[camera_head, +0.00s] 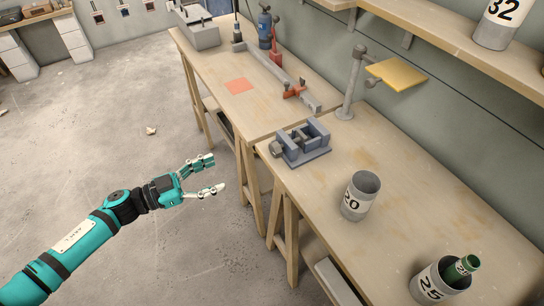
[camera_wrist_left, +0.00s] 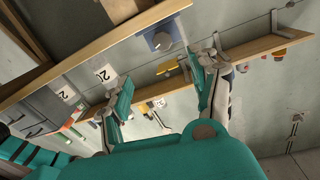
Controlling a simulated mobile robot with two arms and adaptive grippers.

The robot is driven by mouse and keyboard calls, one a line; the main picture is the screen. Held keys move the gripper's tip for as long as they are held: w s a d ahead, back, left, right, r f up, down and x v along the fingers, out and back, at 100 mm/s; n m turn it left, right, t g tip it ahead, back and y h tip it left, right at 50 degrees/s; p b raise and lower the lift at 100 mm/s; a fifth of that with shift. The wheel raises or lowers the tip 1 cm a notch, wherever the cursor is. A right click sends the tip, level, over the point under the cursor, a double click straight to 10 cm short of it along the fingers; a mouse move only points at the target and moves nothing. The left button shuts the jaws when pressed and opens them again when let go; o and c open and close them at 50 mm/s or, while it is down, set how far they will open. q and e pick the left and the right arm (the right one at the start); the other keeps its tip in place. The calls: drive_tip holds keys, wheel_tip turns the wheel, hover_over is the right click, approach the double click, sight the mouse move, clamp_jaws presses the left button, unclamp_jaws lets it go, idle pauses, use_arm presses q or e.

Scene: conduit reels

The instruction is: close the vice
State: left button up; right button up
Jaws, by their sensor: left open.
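The vice (camera_head: 300,143) is blue-grey and stands near the left end of the near workbench (camera_head: 420,165), close to its front edge. A gap shows between its jaws, and its round screw end faces the front left. My left gripper (camera_head: 217,173) is open and empty, over the floor to the left of the bench and apart from the vice. Its spread fingers also show in the left wrist view (camera_wrist_left: 163,75). A blue block with a round grey end (camera_wrist_left: 163,41) shows beyond them at a bench edge; it looks like the vice. My right gripper is not in view.
A grey can marked 20 (camera_head: 360,194) stands right of the vice. A can marked 25 (camera_head: 430,282) holds a green can (camera_head: 461,268). A lamp-like stand with a yellow plate (camera_head: 397,75) rises behind. A red clamp (camera_head: 295,90) lies on the far bench. The floor around my gripper is clear.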

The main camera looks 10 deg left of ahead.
use_arm(q)
approach(271, 151)
drive_tip(key=b+x, duration=0.2)
drive_tip(key=x, duration=0.7)
drive_tip(key=shift+w+d+r+b, duration=0.1)
drive_tip(key=shift+d+r+b, duration=0.1)
drive_tip(key=shift+d+b, duration=0.15)
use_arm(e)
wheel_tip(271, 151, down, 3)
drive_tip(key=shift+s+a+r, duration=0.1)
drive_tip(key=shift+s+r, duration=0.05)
use_arm(q)
drive_tip(key=c, duration=1.2)
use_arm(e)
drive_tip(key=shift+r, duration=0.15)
